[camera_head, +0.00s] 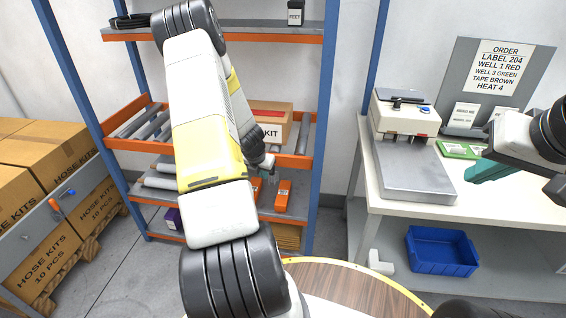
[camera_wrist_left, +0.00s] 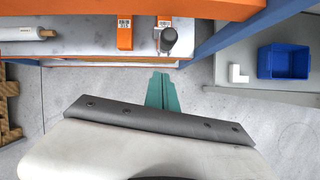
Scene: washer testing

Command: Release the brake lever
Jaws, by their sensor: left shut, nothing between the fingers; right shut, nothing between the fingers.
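I cannot tell for sure which part is the brake lever. A dark round knob (camera_wrist_left: 168,38) stands over the shelf edge in the left wrist view, beside small orange boxes (camera_wrist_left: 125,34). A small grey fitting (camera_head: 268,162) shows beside my left arm in the head view; I cannot tell if it is the same part. My left gripper (camera_wrist_left: 161,90), with teal fingers, is shut and empty below the knob, apart from it in the picture. My left arm hides it in the head view. My right gripper (camera_head: 484,171) is shut and empty over the white bench.
An orange-railed rack (camera_head: 225,36) with blue posts stands ahead. Hose-kit cartons (camera_head: 62,150) are at left, with a grey bar (camera_head: 35,222) carrying small orange and blue handles. A white bench (camera_head: 385,200) holds a press-like device (camera_head: 405,118). A blue bin (camera_head: 440,252) sits below.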

